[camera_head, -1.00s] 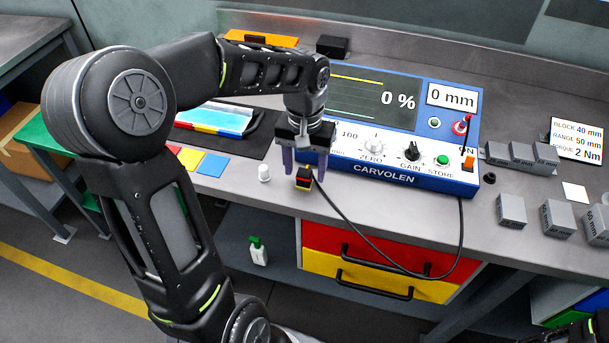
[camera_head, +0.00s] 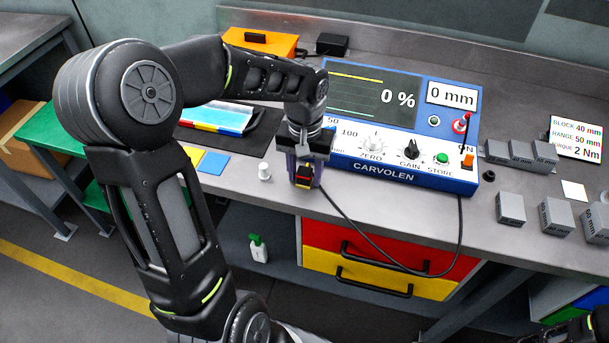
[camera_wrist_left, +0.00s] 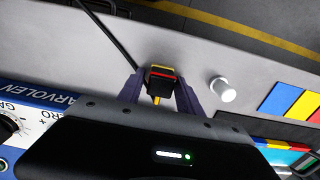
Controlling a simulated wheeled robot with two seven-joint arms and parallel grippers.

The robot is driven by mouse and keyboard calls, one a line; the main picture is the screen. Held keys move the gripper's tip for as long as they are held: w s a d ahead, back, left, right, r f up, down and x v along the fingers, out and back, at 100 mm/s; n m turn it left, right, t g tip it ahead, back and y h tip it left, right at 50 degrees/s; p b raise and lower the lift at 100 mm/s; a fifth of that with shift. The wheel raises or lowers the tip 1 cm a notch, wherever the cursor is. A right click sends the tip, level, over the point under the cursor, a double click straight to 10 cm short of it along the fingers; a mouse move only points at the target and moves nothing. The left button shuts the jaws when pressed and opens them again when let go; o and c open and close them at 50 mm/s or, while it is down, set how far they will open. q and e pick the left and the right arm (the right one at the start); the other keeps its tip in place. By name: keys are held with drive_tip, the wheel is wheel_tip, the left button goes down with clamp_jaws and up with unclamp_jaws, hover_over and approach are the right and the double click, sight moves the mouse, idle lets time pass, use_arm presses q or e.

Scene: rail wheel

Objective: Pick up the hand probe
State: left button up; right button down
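The hand probe (camera_head: 304,176) is a small black block with red and yellow bands, standing near the front edge of the bench. Its black cable runs down to the right. My left gripper (camera_head: 305,172) points down over the probe, its purple fingers on either side of it. In the left wrist view, the probe (camera_wrist_left: 163,80) sits between the fingertips of the left gripper (camera_wrist_left: 160,92). The fingers are still apart, and I see no clear grip on it. Only a dark part of my right arm shows at the lower right corner; its gripper is out of view.
The blue CARVOLEN unit (camera_head: 399,172) stands just right of my left gripper. A small white cylinder (camera_head: 264,171) stands close on its left. Grey blocks (camera_head: 511,208) lie at the right. Drawers (camera_head: 380,262) are below the bench edge, with the cable hanging in front.

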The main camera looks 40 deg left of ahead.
sight(305, 168)
use_arm(q)
clamp_jaws()
drive_tip(key=shift+r, duration=0.1)
idle(0.4)
wheel_tip(305, 168, up, 10)
drive_tip(key=shift+f+b, duration=0.1)
drive_tip(key=shift+b, duration=0.5)
